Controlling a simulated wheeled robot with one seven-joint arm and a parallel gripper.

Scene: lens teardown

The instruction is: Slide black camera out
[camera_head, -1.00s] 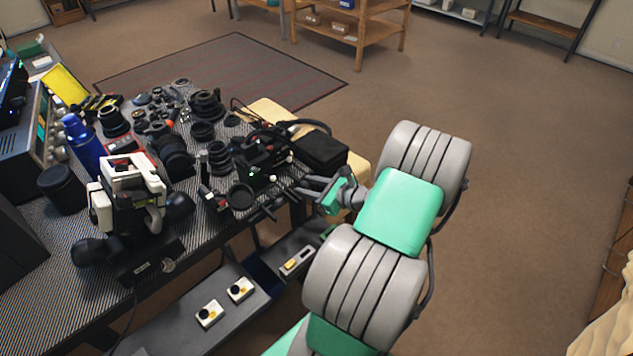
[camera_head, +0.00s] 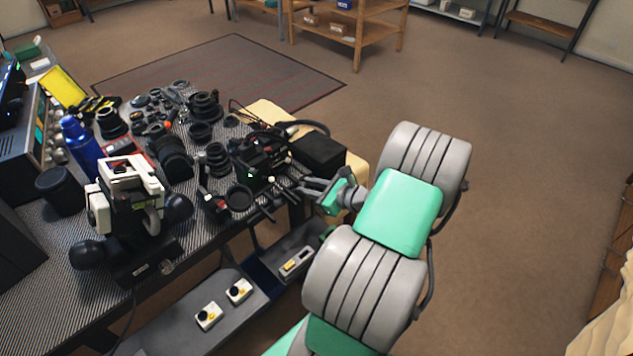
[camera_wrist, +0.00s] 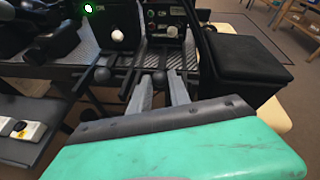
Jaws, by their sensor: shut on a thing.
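The black camera (camera_head: 258,155) is a dark boxy unit at the right edge of the table. In the wrist view its front (camera_wrist: 165,18) shows a green light, a pale knob and small controls. Dark rods with round ends stick out from below it toward me. My gripper (camera_wrist: 160,84) is in front of it, at the table edge. Its two grey fingers are shut on a black round-ended rod (camera_wrist: 160,77) below the camera front. In the head view the gripper (camera_head: 306,186) is small, and its exact contact is hard to make out.
A black box (camera_head: 319,152) stands close to the right of the camera. Lenses (camera_head: 172,158), a white-and-black device (camera_head: 131,190) and a blue bottle (camera_head: 82,146) crowd the table (camera_head: 50,290). A lower shelf (camera_head: 180,320) holds small white boxes. Open floor lies to the right.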

